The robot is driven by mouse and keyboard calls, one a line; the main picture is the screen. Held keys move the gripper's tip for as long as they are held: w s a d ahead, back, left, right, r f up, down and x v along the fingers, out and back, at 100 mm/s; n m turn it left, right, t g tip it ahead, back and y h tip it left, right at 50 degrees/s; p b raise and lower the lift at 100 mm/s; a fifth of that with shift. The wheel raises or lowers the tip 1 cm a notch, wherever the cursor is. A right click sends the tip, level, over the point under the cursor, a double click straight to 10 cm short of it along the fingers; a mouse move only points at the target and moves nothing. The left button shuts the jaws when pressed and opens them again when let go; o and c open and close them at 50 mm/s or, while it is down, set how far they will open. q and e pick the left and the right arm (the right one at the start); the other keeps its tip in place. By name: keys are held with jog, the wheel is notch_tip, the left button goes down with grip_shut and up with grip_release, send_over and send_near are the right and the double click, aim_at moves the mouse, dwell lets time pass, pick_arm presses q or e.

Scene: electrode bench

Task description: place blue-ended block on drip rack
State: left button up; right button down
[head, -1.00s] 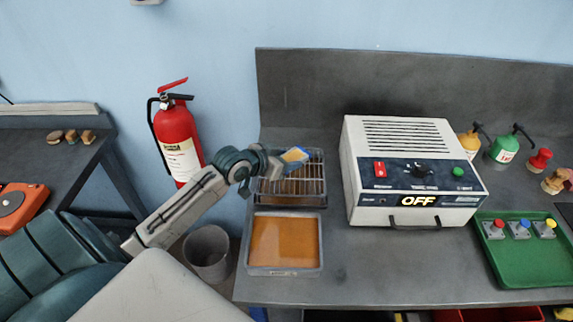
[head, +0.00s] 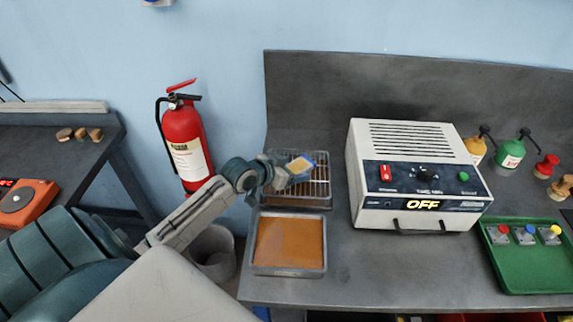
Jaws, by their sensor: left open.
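A small block (head: 299,165) with an orange-yellow face and blue edges shows over the wire drip rack (head: 321,172), at the back left of the bench. My left gripper (head: 283,176) is open, at the block's left side, above the rack. The gripper hides part of the rack, and its fingers are too small to make out clearly. I cannot tell whether the block rests on the wires or is still between the fingers. My right gripper is not in view.
A tray of orange-brown liquid (head: 289,244) lies in front of the rack. A white power box reading OFF (head: 406,177) stands to the right. A green tray (head: 530,277) with red, blue and yellow topped pieces lies at far right. Bare bench lies between the trays.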

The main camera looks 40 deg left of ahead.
pick_arm(q)
jog(key=shift+s+a+r, duration=0.1)
jog(key=shift+s+r, duration=0.05)
jog(key=shift+s, duration=0.05)
jog(key=v, duration=0.9)
jog(key=shift+s+a+r, duration=0.1)
jog(key=shift+s+r, duration=0.1)
jog(key=shift+s, duration=0.1)
jog(key=shift+p+v, duration=0.35)
jog(key=shift+v, duration=0.45)
jog(key=shift+s, duration=0.15)
